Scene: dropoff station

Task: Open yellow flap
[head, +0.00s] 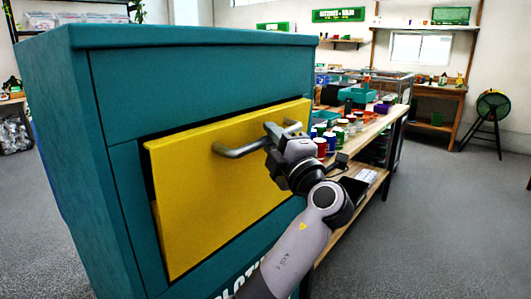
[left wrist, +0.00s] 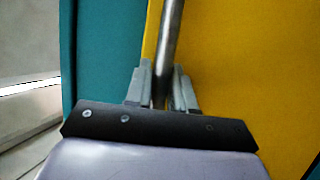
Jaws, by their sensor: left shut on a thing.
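The yellow flap (head: 215,195) is set in the front of a teal cabinet (head: 110,140) in the head view. Its top edge stands out a little from the cabinet, with a dark gap above and at the left. A grey bar handle (head: 233,152) runs across its upper part. My left gripper (head: 278,136) is at the handle's right part, shut on it. In the left wrist view the handle (left wrist: 170,45) passes between the two fingers of my left gripper (left wrist: 160,90), with the yellow flap (left wrist: 240,70) behind. My right gripper is not in view.
A wooden workbench (head: 375,135) with cups and small boxes stands right of the cabinet, close behind my left arm. A round green fan or reel (head: 493,105) stands at the far right. The grey floor (head: 450,230) at the right is clear.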

